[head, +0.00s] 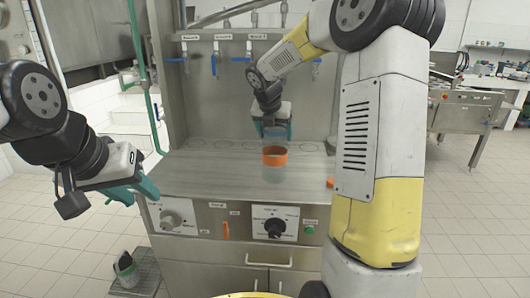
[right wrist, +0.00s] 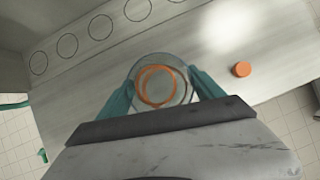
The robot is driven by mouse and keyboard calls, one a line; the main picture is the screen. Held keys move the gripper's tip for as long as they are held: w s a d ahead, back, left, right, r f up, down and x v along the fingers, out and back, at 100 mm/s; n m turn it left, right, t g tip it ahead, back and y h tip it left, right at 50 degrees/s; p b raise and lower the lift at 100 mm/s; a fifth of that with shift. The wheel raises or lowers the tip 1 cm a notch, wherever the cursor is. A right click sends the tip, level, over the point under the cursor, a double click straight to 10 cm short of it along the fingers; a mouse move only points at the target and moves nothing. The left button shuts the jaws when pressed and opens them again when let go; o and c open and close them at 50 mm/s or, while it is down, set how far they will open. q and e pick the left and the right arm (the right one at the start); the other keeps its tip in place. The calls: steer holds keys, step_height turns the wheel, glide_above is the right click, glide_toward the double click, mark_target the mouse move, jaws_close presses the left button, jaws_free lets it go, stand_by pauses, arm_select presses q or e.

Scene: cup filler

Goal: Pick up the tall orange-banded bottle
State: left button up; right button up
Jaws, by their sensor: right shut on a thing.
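The clear orange-banded bottle (head: 274,172) is at the middle of the steel counter. In the right wrist view its round rim and orange ring (right wrist: 157,86) show from above, between the fingertips. My right gripper (head: 276,131) comes down over it and is shut on it, with one teal finger on each side (right wrist: 160,92). I cannot tell whether its base touches the counter. My left gripper (head: 134,190) is off to the left, in front of the counter, with its teal fingers apart and nothing between them.
A small orange cap (right wrist: 243,69) lies on the counter to the right of the bottle. Several ring outlines (right wrist: 100,27) mark the back of the counter (head: 200,168), below a row of blue-handled taps (head: 249,55). A dark container (head: 125,268) stands low at the left.

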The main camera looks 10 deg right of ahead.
steer(key=c, duration=0.3)
steer(key=shift+r, duration=0.2)
steer(key=shift+c, duration=0.2)
